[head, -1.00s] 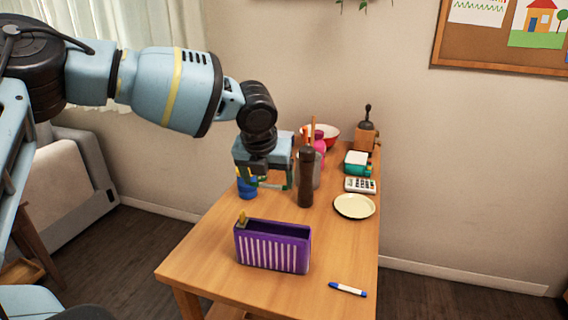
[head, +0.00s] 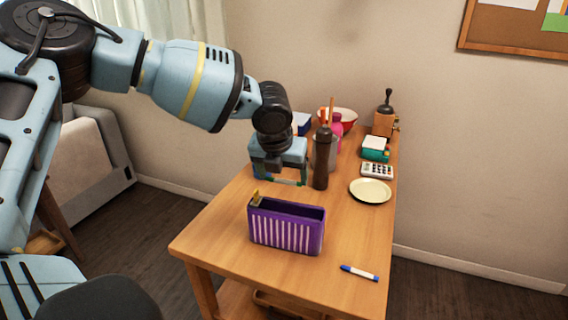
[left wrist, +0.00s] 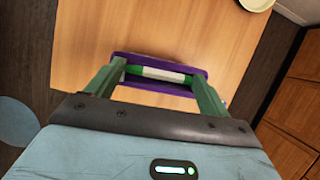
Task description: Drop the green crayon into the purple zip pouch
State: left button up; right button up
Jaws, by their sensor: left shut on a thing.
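The purple zip pouch (head: 286,232) stands upright on the table with its top open; it has white stripes on its front and a yellowish tab at its left end. My left gripper (head: 283,181) is above the table behind the pouch in the head view. In the left wrist view my left gripper (left wrist: 160,72) is shut on the green crayon (left wrist: 163,73), which has a white wrapper and green ends and lies crosswise between the fingers. The pouch (left wrist: 165,88) shows beyond the crayon there, partly hidden by it. My right gripper is not in view.
A dark brown pepper mill (head: 321,160) stands just right of my left gripper. A cream plate (head: 370,191), a calculator (head: 377,171) and a blue-and-white marker (head: 359,273) lie on the right side. The tabletop around the pouch is clear.

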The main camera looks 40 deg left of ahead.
pick_arm(q)
jog(key=shift+f, duration=0.35)
jog(key=o, duration=1)
jog(key=shift+c, duration=0.2)
jog(key=shift+r, duration=0.1)
jog(key=v, duration=0.7)
jog(key=shift+s+r, duration=0.2)
jog(key=shift+r, duration=0.1)
